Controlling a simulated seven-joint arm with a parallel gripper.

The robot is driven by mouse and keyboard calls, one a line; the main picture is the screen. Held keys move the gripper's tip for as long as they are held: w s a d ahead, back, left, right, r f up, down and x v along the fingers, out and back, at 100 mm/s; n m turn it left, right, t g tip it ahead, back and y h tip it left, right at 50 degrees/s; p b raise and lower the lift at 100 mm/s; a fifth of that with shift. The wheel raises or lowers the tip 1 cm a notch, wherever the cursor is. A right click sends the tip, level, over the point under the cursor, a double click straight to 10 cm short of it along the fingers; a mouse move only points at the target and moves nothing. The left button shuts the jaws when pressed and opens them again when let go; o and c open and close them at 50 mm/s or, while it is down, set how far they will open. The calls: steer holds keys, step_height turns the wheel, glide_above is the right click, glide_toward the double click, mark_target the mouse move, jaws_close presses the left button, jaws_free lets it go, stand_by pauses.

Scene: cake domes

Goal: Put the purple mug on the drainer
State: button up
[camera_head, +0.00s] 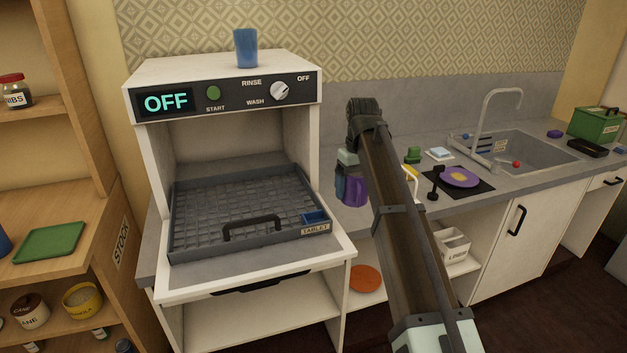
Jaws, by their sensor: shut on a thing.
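The purple mug (353,191) is at the end of my arm, to the right of the open white dishwasher. My gripper (348,176) points down and is shut on it. The mug is held in front of the counter's edge, and my arm and gripper hide part of it.
A blue cup (245,48) stands on top. A purple and yellow plate (460,177) lies on a dark mat (484,188). A green box (595,125) stands right of the sink.

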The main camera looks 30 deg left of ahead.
steer(key=d+f+m, duration=0.2)
steer(key=d+m, duration=0.1)
steer(key=d, duration=1.7)
steer(key=d+f+m, duration=0.3)
steer(key=d, duration=1.8)
steer(key=w+a+f+n, duration=0.1)
steer(key=w+a+n, duration=0.3)
steer(key=a, duration=1.5)
steer(key=w+a+n, duration=0.2)
steer(key=w+a, duration=0.4)
steer(key=a, duration=1.2)
steer(key=w+a+n, duration=1.2)
steer(key=w+a, duration=0.3)
steer(key=a, duration=0.1)
steer(key=shift+w+r+n, duration=0.2)
steer(key=shift+w+n, duration=0.05)
steer(key=shift+n, duration=0.15)
steer(key=shift+f, duration=0.1)
